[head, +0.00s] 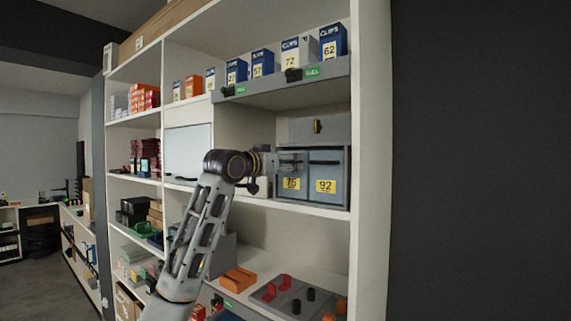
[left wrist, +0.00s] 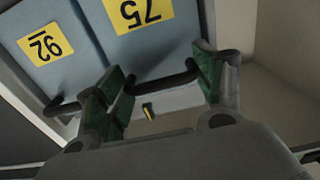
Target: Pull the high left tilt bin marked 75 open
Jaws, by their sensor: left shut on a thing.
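The tilt bin marked 75 (head: 292,196) is a blue-grey bin with a yellow label, in a grey unit on the middle shelf. It stands left of the bin marked 92 (head: 326,172), and its front looks about level with that one. In the left wrist view the bin 75 (left wrist: 165,35) appears upside down, with a dark bar handle (left wrist: 163,82) along its edge. My left gripper (head: 293,161) is at the top of bin 75. In the left wrist view its green-padded fingers (left wrist: 162,80) are at the two ends of the handle, shut on it. My right gripper is not in view.
A grey shelf tray (head: 290,93) with several blue and white clip boxes is above. A white panel (head: 188,150) is left of my gripper. A grey board (head: 270,291) with red, black and orange parts lies below. The shelf's white upright (head: 370,180) stands close to the right.

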